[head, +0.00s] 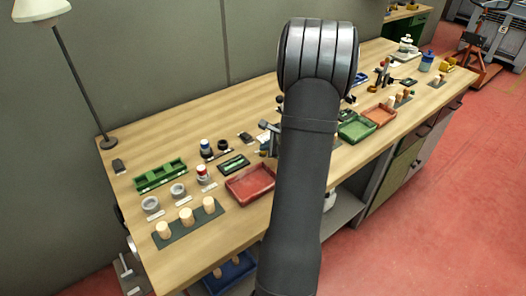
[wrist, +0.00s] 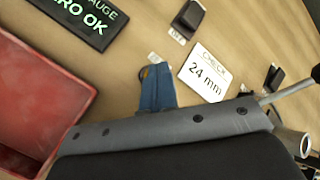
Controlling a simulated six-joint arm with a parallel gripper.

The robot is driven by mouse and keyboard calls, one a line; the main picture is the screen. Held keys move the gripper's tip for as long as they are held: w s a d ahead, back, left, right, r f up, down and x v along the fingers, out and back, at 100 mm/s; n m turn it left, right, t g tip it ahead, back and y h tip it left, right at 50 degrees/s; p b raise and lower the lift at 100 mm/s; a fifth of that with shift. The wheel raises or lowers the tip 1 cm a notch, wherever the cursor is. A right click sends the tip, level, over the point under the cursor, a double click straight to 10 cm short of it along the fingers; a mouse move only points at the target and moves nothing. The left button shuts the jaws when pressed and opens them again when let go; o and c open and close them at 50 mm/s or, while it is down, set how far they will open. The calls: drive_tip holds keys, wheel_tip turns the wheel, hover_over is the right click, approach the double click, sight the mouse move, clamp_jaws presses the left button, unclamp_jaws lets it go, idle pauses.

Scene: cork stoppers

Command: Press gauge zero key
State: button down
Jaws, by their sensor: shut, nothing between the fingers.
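The gauge display (wrist: 78,22) is a black panel at the top left of the wrist view, with green text ending in "ZERO OK". A second black key-like block (wrist: 273,77) stands further right. My gripper (wrist: 157,68) shows blue fingers, shut and empty, pointing toward the bench between the display and a white card reading "CHECK 24 mm" (wrist: 206,73). It appears apart from both black blocks. In the head view my arm hides most of the gripper.
A red tray (wrist: 78,72) lies close at the left of the wrist view. A metal rod (wrist: 286,91) and cylinder show at right. In the head view, a green rack (head: 160,176), corks on a dark strip (head: 178,238) and a green tray (head: 357,128) share the wooden bench.

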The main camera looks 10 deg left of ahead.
drive_tip(key=shift+r, duration=0.65)
drive_tip(key=shift+r, duration=0.1)
drive_tip(key=shift+r, duration=2.45)
drive_tip(key=shift+f, duration=0.1)
drive_tip(key=shift+r, duration=2)
